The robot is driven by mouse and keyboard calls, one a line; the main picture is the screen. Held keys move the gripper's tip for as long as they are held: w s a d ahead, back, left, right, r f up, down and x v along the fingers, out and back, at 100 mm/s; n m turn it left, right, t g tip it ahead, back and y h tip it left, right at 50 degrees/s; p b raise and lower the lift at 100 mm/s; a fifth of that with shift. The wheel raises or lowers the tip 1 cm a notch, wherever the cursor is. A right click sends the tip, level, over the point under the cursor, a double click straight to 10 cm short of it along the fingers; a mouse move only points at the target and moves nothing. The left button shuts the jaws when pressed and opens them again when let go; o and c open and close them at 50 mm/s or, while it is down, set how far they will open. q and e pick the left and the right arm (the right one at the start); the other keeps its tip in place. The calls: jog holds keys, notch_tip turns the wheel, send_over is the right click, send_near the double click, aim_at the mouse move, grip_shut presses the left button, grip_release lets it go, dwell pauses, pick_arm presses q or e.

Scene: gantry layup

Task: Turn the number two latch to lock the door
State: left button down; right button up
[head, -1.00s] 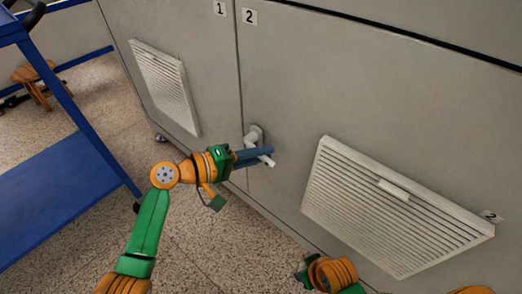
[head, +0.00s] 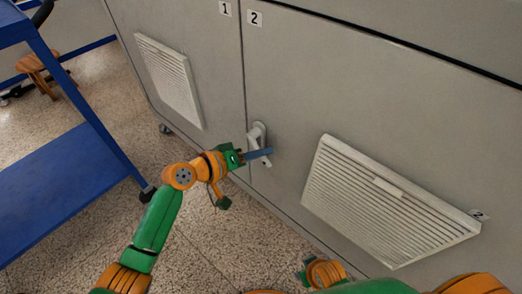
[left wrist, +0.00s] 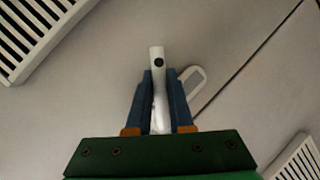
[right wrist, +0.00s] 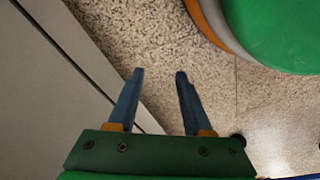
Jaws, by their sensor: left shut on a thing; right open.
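The number two latch (head: 257,133) is a white handle on a pale oval plate, on the grey door (head: 330,90) just right of the seam below the "2" label (head: 255,18). My left gripper (head: 262,153) is at the latch, its blue fingers closed around the handle. In the left wrist view the white lever (left wrist: 157,60) stands between the two fingers, its end sticking out past the tips, with part of the plate (left wrist: 193,78) behind it. My right gripper (right wrist: 160,75) is open and empty above the speckled floor, beside the cabinet's lower side.
A louvred vent (head: 390,205) is on door two, right of the latch. Another vent (head: 168,80) is on door one, left of the seam. A blue cart (head: 60,190) stands at the left, with a wooden stool (head: 45,75) behind it. Speckled floor lies open between cart and cabinet.

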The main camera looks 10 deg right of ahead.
dwell(0.3)
pick_arm(q)
jog(key=c, duration=0.8)
grip_release()
jog(key=shift+a+r, duration=0.1)
jog(key=shift+a, duration=0.1)
jog(key=p+v, duration=0.2)
jog(key=v, duration=0.4)
jog(key=shift+s+a+p, duration=0.2)
jog(key=shift+a+p, duration=0.05)
jog(key=shift+p, duration=0.05)
pick_arm(e)
jog(key=s+f, duration=0.1)
jog(key=s+d+f, duration=0.1)
jog(key=s, duration=0.1)
jog(key=shift+s+d+f, duration=0.1)
jog(key=shift+s+f, duration=0.05)
jog(key=shift+f, duration=0.25)
